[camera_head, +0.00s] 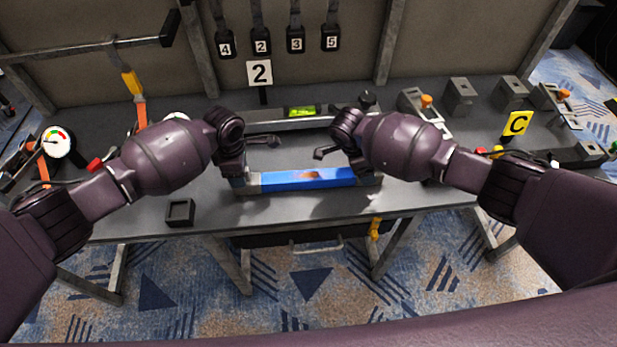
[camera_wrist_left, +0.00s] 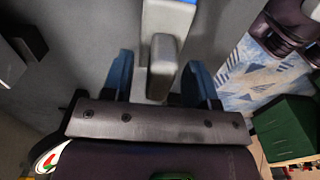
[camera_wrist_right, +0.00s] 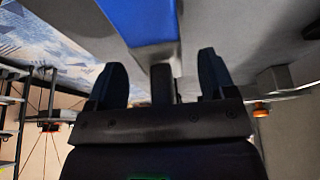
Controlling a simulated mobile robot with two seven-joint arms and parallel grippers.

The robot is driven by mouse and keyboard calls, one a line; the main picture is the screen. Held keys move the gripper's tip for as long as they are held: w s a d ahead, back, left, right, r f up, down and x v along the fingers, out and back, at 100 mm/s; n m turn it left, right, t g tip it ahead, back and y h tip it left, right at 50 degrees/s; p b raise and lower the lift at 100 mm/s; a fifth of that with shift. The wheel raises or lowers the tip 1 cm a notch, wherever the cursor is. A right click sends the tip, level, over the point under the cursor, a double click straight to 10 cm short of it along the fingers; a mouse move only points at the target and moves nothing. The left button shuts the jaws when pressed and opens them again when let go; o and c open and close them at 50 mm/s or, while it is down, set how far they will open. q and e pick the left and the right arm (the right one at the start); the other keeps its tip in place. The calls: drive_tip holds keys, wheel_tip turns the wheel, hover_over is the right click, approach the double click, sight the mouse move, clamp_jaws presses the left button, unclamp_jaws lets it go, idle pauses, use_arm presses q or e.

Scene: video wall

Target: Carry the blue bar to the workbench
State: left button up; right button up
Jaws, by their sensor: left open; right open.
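The blue bar (camera_head: 308,179) lies level along the front of the grey workbench (camera_head: 215,205), with a grey piece at each end. My left gripper (camera_head: 240,182) is at its left end, open. In the left wrist view the fingers (camera_wrist_left: 158,80) stand either side of the bar's grey end grip (camera_wrist_left: 163,60), with gaps. My right gripper (camera_head: 366,179) is at the right end, open. In the right wrist view the fingers (camera_wrist_right: 160,80) flank the other grey end grip (camera_wrist_right: 161,84), below the blue face (camera_wrist_right: 143,20). Contact under the bar is hidden.
A small black tray (camera_head: 180,212) sits at the front left. A gauge (camera_head: 58,141) stands far left. Patterned floor lies in front.

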use_arm(q)
drive_tip(key=shift+f, duration=0.6)
use_arm(e)
drive_tip(key=shift+d+f, duration=0.2)
drive_tip(key=shift+f, duration=0.35)
use_arm(q)
drive_tip(key=c, duration=0.9)
use_arm(e)
drive_tip(key=c, duration=1)
use_arm(q)
clamp_jaws()
use_arm(e)
clamp_jaws()
